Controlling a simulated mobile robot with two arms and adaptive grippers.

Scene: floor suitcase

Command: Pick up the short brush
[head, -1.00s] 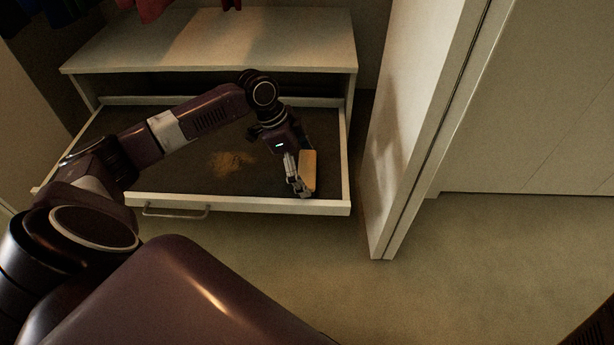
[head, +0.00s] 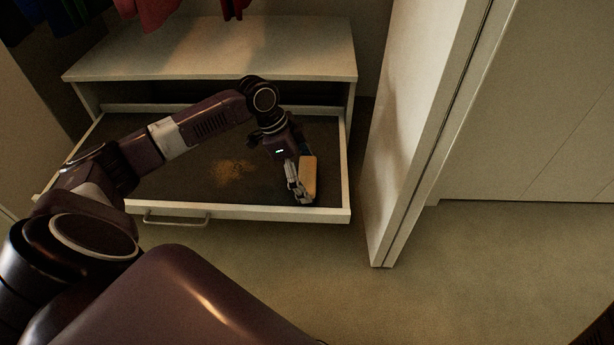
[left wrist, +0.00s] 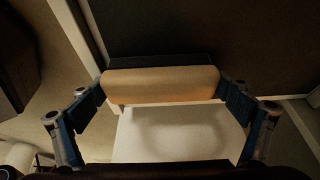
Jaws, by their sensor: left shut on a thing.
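The short brush (head: 309,178) has a tan, block-like body and is at the right front corner of the open drawer (head: 240,213). My left gripper (head: 297,190) reaches down into the drawer and is shut on the brush. In the left wrist view, the brush (left wrist: 160,85) spans the gap between the two fingertips, which touch its ends. A dark strip shows along its far side there. I cannot tell whether the brush still touches the drawer floor. My right gripper is not in view.
A white panel (head: 415,130) stands close on the right. Carpet in front is clear.

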